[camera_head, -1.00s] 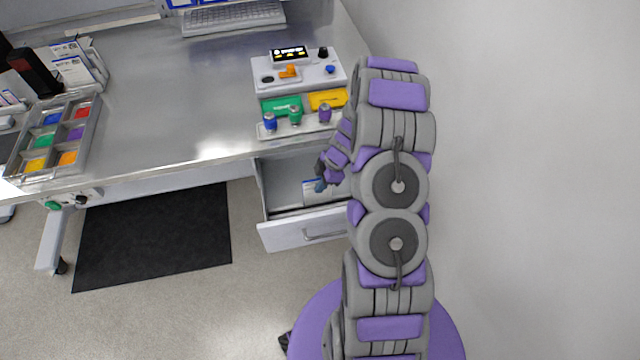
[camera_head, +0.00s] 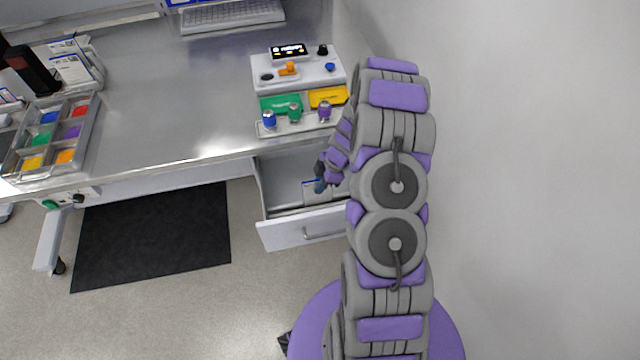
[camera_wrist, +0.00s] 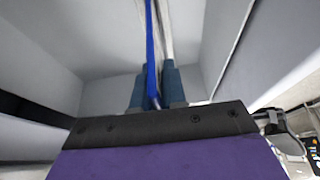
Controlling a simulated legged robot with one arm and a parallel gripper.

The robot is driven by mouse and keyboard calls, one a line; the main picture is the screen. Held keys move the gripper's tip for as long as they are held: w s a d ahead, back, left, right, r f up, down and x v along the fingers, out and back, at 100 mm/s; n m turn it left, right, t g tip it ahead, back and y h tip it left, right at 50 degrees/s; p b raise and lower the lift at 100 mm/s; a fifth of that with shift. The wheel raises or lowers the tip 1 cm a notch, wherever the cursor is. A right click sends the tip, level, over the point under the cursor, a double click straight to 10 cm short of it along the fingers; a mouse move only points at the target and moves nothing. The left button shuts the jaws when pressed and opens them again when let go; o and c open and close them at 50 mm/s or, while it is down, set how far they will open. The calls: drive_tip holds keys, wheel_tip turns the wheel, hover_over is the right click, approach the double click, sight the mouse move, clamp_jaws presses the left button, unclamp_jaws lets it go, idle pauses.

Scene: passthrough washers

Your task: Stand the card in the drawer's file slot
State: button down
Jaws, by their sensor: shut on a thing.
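My gripper (camera_head: 320,180) reaches down into the open drawer (camera_head: 283,233) under the right end of the desk. In the wrist view its two blue-grey fingers (camera_wrist: 155,88) are shut on the thin card (camera_wrist: 151,45), seen edge-on with a blue side and rising away between them. The file slot is not clear in either view, and I cannot tell whether the card's far edge touches anything.
The steel desk (camera_head: 180,95) lies above the drawer. A control box (camera_head: 296,72) and a rack with several coloured knobs (camera_head: 296,124) stand near its front edge. A tray of coloured compartments (camera_head: 55,135) is at the left. A black mat (camera_head: 155,238) lies on the floor.

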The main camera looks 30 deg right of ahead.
drive_tip(key=shift+f+b, duration=1.8)
drive_tip(key=shift+f, duration=0.2)
idle(0.4)
drive_tip(key=c, duration=0.5)
unclamp_jaws()
drive_tip(key=shift+c, duration=0.2)
drive_tip(key=shift+r, duration=0.1)
drive_tip(key=shift+r+p, duration=0.55)
drive_tip(key=shift+r, duration=3.9)
drive_tip(key=shift+r, duration=0.1)
